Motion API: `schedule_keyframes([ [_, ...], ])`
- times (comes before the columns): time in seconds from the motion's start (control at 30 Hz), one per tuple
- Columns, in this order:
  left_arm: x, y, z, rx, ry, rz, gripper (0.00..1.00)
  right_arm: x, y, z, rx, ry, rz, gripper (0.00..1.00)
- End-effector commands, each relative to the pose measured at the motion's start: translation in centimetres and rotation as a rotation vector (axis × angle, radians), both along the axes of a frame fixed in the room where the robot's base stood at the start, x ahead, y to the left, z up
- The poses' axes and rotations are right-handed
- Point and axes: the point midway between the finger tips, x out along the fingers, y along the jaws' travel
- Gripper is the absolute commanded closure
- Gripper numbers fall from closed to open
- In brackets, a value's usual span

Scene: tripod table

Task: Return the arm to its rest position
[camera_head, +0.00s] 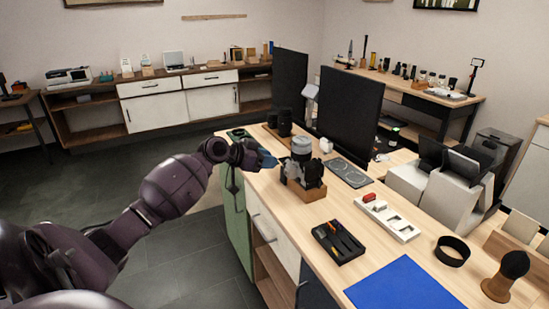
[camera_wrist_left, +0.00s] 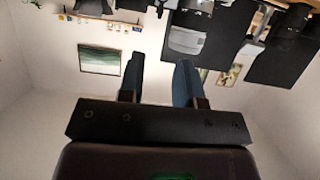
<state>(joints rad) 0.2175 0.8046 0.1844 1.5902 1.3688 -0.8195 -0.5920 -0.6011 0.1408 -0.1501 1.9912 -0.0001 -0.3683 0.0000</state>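My left arm reaches in from the left of the head view. Its gripper (camera_head: 268,160) is over the left edge of the wooden table (camera_head: 330,215), just left of a dark camera-like device with a grey top (camera_head: 301,150) on a wooden block (camera_head: 306,190). Whether it touches the device is hard to tell. In the left wrist view the two blue-tipped fingers (camera_wrist_left: 160,85) stand apart with nothing held between them. That view looks inverted. My right gripper is not in view.
On the table are a black tray (camera_head: 338,242), a white holder (camera_head: 387,217), a blue mat (camera_head: 405,286), a black ring (camera_head: 452,251) and dark upright panels (camera_head: 350,115). Open floor (camera_head: 165,255) lies left of the table. A cabinet (camera_head: 155,103) lines the far wall.

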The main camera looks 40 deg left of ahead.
Motion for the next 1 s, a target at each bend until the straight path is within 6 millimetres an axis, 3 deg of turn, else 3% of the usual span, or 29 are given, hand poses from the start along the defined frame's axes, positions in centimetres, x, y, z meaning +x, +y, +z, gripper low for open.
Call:
schedule_keyframes([
  [0.37,0.1,0.1,0.1,-0.028,0.005,0.017,0.68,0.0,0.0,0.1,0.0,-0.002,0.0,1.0],
  [0.53,0.8,1.1,0.9,0.004,-0.032,0.124,0.68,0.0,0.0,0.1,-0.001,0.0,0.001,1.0],
  [0.63,1.2,0.2,0.6,0.055,-0.073,0.174,0.68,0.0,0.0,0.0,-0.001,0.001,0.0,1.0],
  [0.83,-1.0,-3.5,-4.7,0.134,-0.111,0.24,0.68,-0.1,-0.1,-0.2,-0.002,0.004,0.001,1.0],
  [1.0,-5.7,-8.2,-11.4,0.18,-0.115,0.264,0.68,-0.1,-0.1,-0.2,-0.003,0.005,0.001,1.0],
])
